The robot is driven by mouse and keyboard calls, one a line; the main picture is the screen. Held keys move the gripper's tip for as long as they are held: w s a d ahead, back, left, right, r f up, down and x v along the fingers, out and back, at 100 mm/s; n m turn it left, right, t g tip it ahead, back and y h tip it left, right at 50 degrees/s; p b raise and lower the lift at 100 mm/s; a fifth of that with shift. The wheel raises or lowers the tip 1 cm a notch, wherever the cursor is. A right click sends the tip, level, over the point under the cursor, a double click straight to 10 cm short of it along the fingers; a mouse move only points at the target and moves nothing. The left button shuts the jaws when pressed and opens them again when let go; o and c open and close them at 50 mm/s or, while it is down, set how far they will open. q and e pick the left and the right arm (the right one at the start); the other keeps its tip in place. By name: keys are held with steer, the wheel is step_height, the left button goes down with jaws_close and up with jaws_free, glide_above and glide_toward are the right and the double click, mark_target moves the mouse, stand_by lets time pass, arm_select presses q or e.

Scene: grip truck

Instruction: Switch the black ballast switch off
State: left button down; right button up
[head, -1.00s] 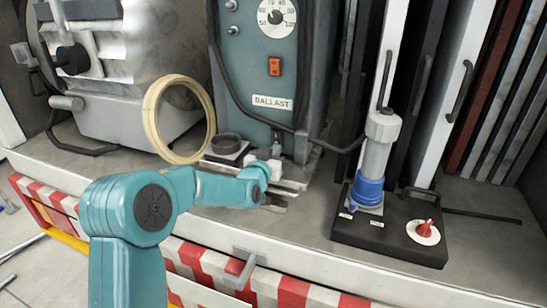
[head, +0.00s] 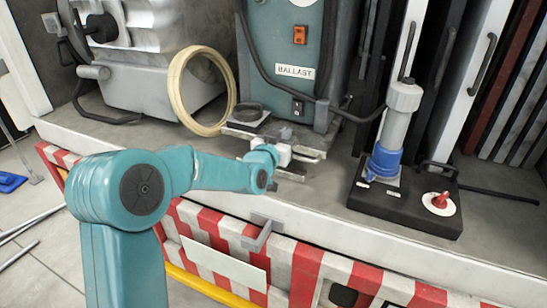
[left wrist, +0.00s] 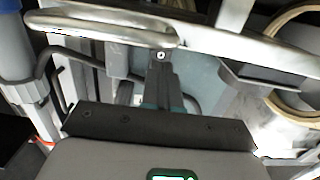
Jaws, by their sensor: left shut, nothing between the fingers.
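The black ballast switch (head: 297,107) is a small dark plate low on the teal ballast box, just below the BALLAST label (head: 296,71) in the head view. It is too small to read its position. My left gripper (head: 298,163) is in front of and below the box, near the deck's front edge and apart from the switch. It is shut and empty. In the left wrist view my gripper's dark fingers (left wrist: 161,65) are together in the middle. I cannot make out the switch there. My right gripper is not in view.
An orange switch (head: 300,35) sits above the label. A cream hoop (head: 176,88) stands left of the box. A grey and blue cylinder (head: 390,135) stands on a black base with a red knob (head: 440,200) at right. A black cable (head: 345,112) crosses right of the switch.

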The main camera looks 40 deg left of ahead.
arm_select(q)
steer(key=s+d+f+b, duration=0.1)
steer(key=s, duration=0.4)
steer(key=shift+s+d+f, duration=0.2)
steer(key=shift+s+d, duration=0.05)
steer(key=shift+s, duration=0.1)
steer(key=shift+w, duration=0.1)
